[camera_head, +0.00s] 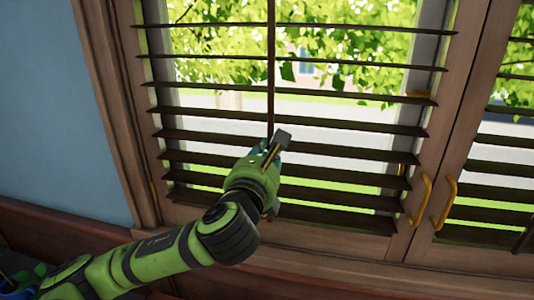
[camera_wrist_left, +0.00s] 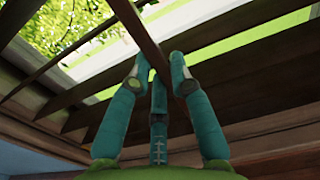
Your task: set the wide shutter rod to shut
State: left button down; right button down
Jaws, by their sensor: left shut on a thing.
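The wide shutter (camera_head: 290,120) fills the middle of the head view; its dark slats stand apart, with bright greenery showing through the gaps. Its thin dark vertical rod (camera_head: 271,60) runs down the middle of the slats. My left gripper (camera_head: 272,147) is at the rod's lower part and hides what lies behind it. In the left wrist view the rod (camera_wrist_left: 142,32) comes down between the teal fingertips of my left gripper (camera_wrist_left: 157,75), which is shut on it. My right gripper is in neither view.
A second shutter (camera_head: 500,170) with dark slats stands at the right. Two yellow handles (camera_head: 422,200) (camera_head: 446,203) sit on the frames between the shutters. A blue wall (camera_head: 50,110) is at the left, and a plant (camera_head: 25,280) is at the lower left corner.

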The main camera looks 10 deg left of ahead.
pick_arm(q)
jog(key=r+p, duration=0.2)
jog(key=w+r+p, duration=0.1)
jog(key=r+p, duration=0.1)
jog(key=shift+w+r, duration=0.15)
jog(key=shift+r, duration=0.25)
jog(key=c, duration=1.1)
grip_release()
jog(key=shift+f, duration=0.15)
send_near(268, 132)
jog(key=w, duration=0.3)
jog(key=shift+w, duration=0.1)
